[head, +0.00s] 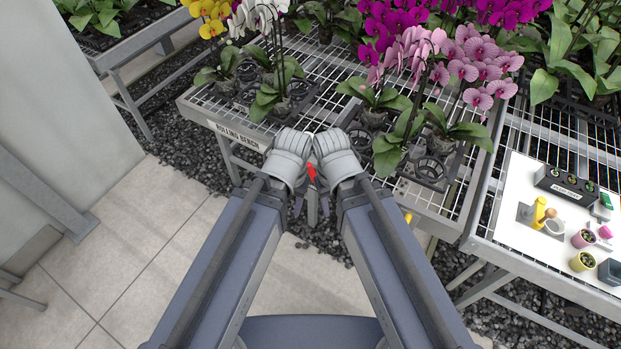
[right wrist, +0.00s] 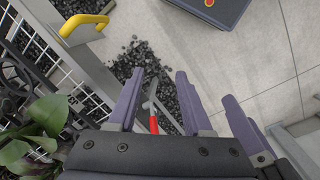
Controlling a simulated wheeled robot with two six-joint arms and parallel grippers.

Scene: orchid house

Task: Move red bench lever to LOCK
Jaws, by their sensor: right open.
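The red bench lever (head: 312,172) shows as a small red piece between my two wrists at the front edge of the rolling bench (head: 190,110). In the right wrist view its red grip (right wrist: 153,124) lies between the spread purple fingers of my right gripper (right wrist: 156,95), with a grey metal part beyond it. The fingers are open and I see no clear contact. My left gripper (head: 298,206) is close beside the right one, its fingers mostly hidden by its wrist. The lever's base and any LOCK marking are hidden.
Potted orchids stand on the mesh bench just beyond my wrists, including a black pot tray (head: 431,172). A yellow handle (right wrist: 85,25) is on the bench frame. A white work board (head: 530,235) with small pots lies at right. Tiled floor is clear at left.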

